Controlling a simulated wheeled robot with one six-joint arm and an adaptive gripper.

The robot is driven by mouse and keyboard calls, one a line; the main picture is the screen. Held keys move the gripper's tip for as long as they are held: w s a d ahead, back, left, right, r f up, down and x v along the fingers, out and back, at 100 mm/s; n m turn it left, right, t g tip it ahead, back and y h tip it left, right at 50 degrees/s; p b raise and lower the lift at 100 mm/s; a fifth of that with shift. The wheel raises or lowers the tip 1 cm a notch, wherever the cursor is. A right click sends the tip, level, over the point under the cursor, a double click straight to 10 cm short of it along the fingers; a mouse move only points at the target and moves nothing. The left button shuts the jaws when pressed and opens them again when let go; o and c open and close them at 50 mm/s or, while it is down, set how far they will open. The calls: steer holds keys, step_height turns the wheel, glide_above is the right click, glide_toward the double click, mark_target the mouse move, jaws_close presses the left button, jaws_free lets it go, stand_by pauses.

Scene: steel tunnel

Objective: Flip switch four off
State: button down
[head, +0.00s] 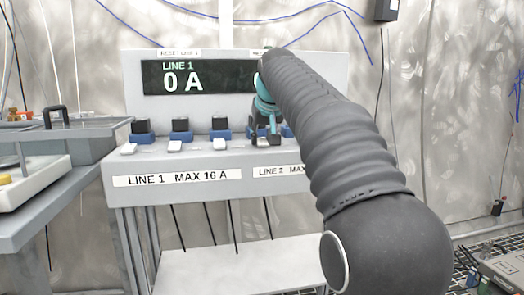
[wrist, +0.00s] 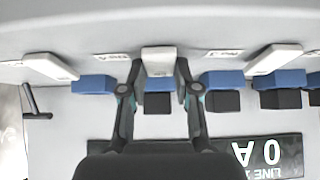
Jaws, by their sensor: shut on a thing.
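My gripper (head: 265,139) reaches down to the console at its middle, and its fingers also show in the wrist view (wrist: 158,72). Its fingertips stand on either side of a white switch (wrist: 158,60) and are shut on it. In the head view this switch (head: 262,142) is the first one to the right of three free white switches, which places it as switch four; my fingers partly cover it. A blue and black block (wrist: 158,86) sits behind it, between the fingers. Whether the switch is on or off cannot be told.
The grey console (head: 118,170) carries a display (head: 200,77) reading LINE 1, 0 A; my arm hides its right part. A side table (head: 85,150) stands left. A shelf (head: 240,268) lies below.

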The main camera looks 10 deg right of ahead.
steer(key=shift+t+b, duration=0.4)
steer(key=c, duration=0.8)
jaws_free()
steer(key=shift+c, duration=0.2)
steer(key=v, duration=1.2)
